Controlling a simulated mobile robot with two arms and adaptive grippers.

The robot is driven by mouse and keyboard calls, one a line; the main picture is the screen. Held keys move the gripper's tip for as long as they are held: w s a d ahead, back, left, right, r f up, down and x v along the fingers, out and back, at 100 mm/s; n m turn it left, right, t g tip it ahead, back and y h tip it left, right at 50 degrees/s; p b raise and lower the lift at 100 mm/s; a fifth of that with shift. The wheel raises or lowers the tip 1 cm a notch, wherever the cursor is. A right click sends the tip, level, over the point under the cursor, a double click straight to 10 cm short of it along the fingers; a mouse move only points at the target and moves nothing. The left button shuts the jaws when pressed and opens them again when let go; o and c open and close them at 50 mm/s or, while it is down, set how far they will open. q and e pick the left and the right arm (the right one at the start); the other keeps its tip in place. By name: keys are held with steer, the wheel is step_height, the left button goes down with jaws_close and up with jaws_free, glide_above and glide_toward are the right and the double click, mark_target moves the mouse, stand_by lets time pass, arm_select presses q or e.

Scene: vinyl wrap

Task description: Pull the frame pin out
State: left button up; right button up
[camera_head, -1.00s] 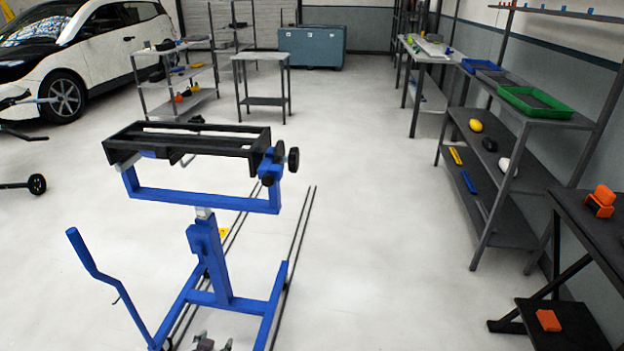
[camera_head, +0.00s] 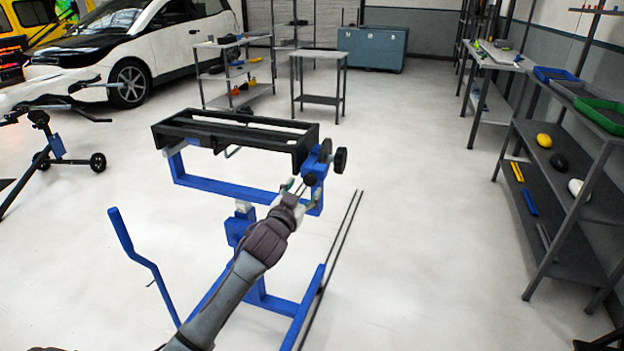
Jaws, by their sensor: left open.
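The blue stand (camera_head: 225,190) with its black top frame (camera_head: 235,132) is in the middle of the head view. At the right end of the frame is a blue bracket (camera_head: 312,168) with black round knobs (camera_head: 340,160). A small dark round piece (camera_head: 310,180) sits low on this bracket and may be the frame pin; I cannot tell for sure. My left gripper (camera_head: 302,189) is open, its fingertips close to that piece. I cannot tell whether they touch it. My right gripper is not in view.
A blue lever (camera_head: 140,255) rises at the stand's left. Dark rails (camera_head: 338,250) run along the floor to its right. A grey shelf unit (camera_head: 560,190) stands at the right, and a white car (camera_head: 135,45) at the back left. The floor between stand and shelf is clear.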

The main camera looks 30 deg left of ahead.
mark_target(309, 181)
arm_select(q)
steer(key=x, duration=0.6)
steer(key=shift+d, duration=0.1)
steer(key=shift+c, duration=0.3)
steer(key=shift+s+r, duration=0.1)
jaws_close()
